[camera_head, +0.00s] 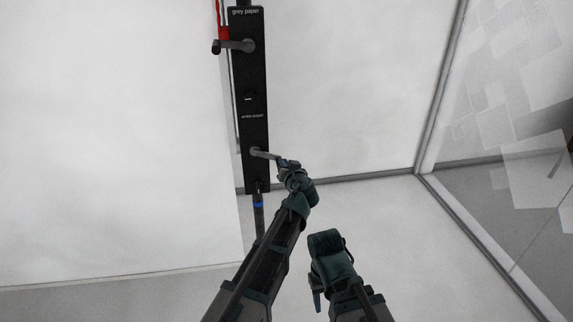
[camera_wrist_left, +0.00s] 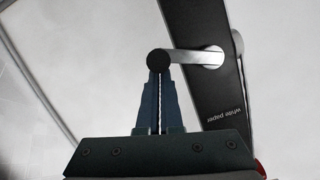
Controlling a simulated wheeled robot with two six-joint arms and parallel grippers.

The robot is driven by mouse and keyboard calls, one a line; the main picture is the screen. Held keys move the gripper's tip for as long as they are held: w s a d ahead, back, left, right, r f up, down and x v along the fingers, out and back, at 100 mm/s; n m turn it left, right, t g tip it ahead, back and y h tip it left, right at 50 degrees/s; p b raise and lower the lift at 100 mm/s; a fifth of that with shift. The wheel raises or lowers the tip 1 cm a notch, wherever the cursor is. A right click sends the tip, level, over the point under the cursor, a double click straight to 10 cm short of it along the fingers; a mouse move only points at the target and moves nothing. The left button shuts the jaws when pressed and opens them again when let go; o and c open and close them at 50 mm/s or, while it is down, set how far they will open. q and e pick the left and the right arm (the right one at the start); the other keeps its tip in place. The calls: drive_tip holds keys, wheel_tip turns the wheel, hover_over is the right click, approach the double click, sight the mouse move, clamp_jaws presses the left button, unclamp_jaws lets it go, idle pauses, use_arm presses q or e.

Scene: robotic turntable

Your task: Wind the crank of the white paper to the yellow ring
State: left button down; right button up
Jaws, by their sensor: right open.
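A tall black panel (camera_head: 250,80) carries two cranks. The lower crank (camera_head: 262,153), beside the "white paper" label, has a grey arm pointing right and slightly down. In the left wrist view this crank (camera_wrist_left: 200,57) ends in a black knob at my fingertips. My left gripper (camera_head: 284,162) is at this handle, and its fingers (camera_wrist_left: 159,80) look closed on it. The knob covers the fingertips. My right gripper (camera_head: 317,299) is open and empty, low in the picture, apart from the panel. No yellow ring shows in either view.
The upper "gray paper" crank (camera_head: 236,46) points left, near a red part (camera_head: 223,32). A blue band (camera_head: 258,203) is on the rod below the panel. A white sheet (camera_head: 110,140) fills the left. A glass wall (camera_head: 520,120) stands at the right.

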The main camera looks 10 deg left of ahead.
use_arm(q)
drive_tip(key=shift+a+f+m+y+b, duration=0.15)
drive_tip(key=shift+f+m+y+b, duration=0.15)
drive_tip(key=shift+f+m+b, duration=0.45)
drive_tip(key=s+a+f+m+y+b, duration=0.1)
drive_tip(key=a+f+m+y+b, duration=0.1)
drive_tip(key=a+f+m+b, duration=0.3)
drive_tip(key=shift+s+f+m+y+b, duration=0.35)
drive_tip(key=shift+m+b, duration=0.9)
drive_tip(key=shift+b, duration=0.6)
drive_tip(key=shift+a, duration=0.15)
